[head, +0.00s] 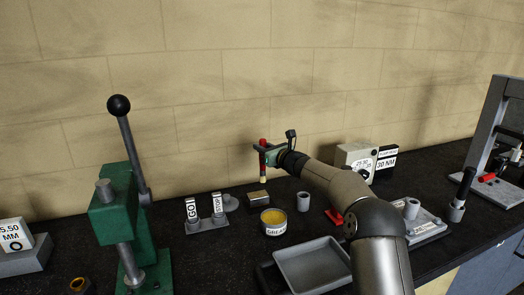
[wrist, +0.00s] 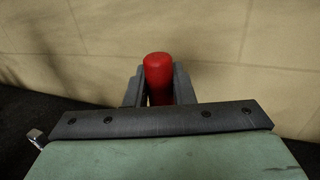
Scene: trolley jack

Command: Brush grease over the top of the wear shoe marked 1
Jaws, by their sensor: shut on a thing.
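My gripper (head: 264,157) is shut on the red handle of a brush (head: 263,171), which hangs upright with its pale tip down, in the air above the bench near the back wall. In the wrist view the red handle (wrist: 158,75) stands between the two fingers (wrist: 158,88); the bristles are hidden there. An open tin marked GREASE (head: 273,224) with yellow grease stands below the brush. I cannot make out a wear shoe marked 1 in either view.
A green press (head: 118,215) stands left, a grey frame (head: 487,125) far right.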

